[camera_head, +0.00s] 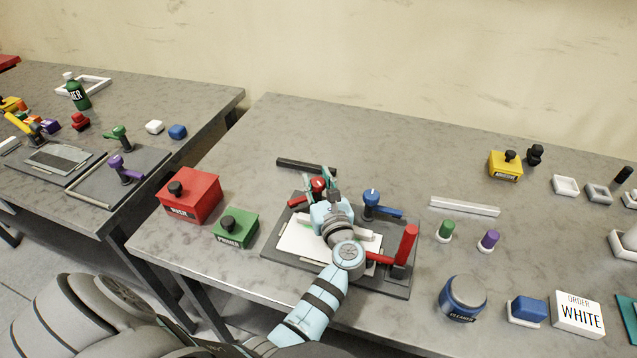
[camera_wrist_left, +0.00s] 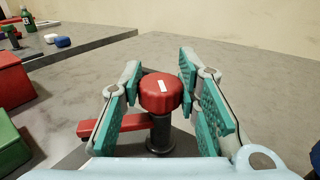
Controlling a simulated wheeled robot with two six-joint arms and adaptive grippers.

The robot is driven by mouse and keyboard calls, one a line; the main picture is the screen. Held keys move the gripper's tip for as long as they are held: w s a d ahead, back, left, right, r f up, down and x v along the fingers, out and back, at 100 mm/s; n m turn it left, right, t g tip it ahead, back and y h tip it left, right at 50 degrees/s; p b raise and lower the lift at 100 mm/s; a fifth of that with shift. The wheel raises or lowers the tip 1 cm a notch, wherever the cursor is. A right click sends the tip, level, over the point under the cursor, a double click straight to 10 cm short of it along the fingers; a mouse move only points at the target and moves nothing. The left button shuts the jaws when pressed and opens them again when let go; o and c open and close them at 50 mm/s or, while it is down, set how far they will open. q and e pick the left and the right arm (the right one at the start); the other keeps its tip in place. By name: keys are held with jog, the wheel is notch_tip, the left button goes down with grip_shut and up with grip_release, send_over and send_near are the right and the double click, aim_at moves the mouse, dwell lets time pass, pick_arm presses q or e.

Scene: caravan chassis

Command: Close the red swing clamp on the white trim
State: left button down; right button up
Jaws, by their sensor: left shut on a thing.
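The red swing clamp (camera_head: 318,184) stands at the back left of a dark fixture plate (camera_head: 283,251). Its round red knob (camera_wrist_left: 160,92) is between the teal finger pads of my left gripper (camera_head: 328,181) in the left wrist view. My left gripper is shut on this knob. The clamp's red arm (camera_wrist_left: 108,128) points left in the wrist view, away from the white panel. A white trim strip (camera_head: 365,226) lies on the fixture, partly hidden by my left gripper and wrist. My right gripper is not in view.
On the fixture, a blue swing clamp (camera_head: 372,196) and a red upright-handled clamp (camera_head: 406,244) stand to the right. Red (camera_head: 190,196) and green (camera_head: 236,229) boxes stand left.

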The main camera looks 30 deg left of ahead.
pick_arm(q)
jog(key=c, duration=1.2)
grip_release()
notch_tip(320, 180, up, 10)
jog(key=shift+r, duration=0.1)
